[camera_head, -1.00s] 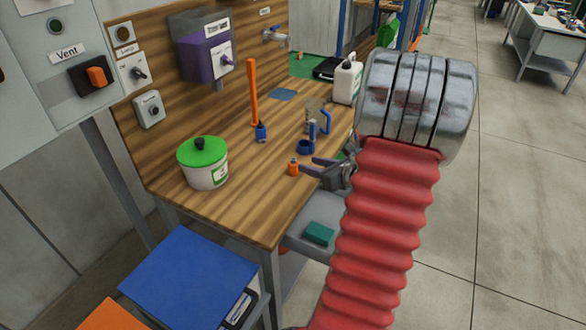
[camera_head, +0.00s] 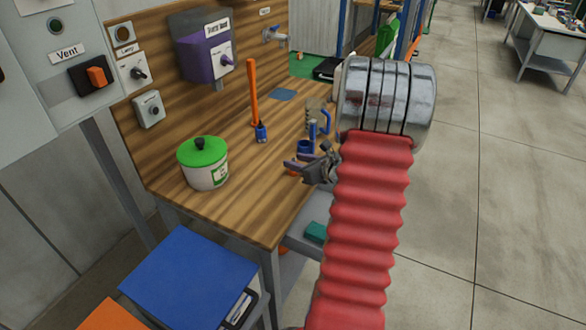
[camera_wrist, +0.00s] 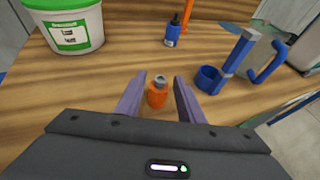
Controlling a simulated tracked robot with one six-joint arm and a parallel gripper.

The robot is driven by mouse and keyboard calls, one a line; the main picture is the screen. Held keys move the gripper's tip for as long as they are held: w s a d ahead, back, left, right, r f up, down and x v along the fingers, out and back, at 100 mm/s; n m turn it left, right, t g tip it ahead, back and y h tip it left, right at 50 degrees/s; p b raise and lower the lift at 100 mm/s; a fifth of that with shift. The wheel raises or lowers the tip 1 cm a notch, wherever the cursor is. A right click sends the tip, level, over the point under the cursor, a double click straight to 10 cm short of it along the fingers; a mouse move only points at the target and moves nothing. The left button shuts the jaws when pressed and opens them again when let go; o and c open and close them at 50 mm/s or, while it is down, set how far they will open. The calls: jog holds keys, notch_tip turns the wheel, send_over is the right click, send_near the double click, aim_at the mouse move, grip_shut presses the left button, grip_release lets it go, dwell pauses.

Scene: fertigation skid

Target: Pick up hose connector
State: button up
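The hose connector, a small orange piece with a grey top (camera_wrist: 157,95), stands upright on the wooden bench. In the wrist view it appears between the two purple fingers of my gripper (camera_wrist: 158,82), with a gap on each side. My gripper is open. In the head view my gripper (camera_head: 293,165) is over the right part of the bench and hides most of the connector. How far the fingers are above the bench top is hard to tell.
A blue holder (camera_wrist: 209,79) with an upright stands just right of the fingers. A blue bottle (camera_wrist: 173,32) is behind. A white tub with a green lid (camera_head: 204,162) stands left on the wooden bench (camera_head: 245,205). Bare wood lies between tub and gripper.

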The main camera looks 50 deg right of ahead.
jog(key=shift+x, duration=1.05)
jog(key=c, duration=0.8)
